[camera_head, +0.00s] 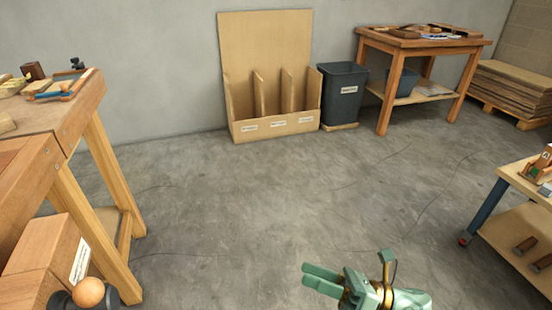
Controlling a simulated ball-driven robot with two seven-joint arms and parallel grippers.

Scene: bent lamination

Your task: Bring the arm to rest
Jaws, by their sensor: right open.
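My right gripper (318,279) shows at the bottom of the head view, right of centre. It is green with brass-coloured parts. Its two fingers point left and stand apart, with nothing between them. It is over bare grey floor and touches nothing that I can see. My left gripper is not in view.
A wooden workbench (42,121) with tools stands at the left. A wooden rack (272,78), a dark bin (342,92) and a wooden table (425,43) stand along the back wall. Stacked boards (510,90) and a cart (528,215) are at the right. The middle floor (250,200) is clear.

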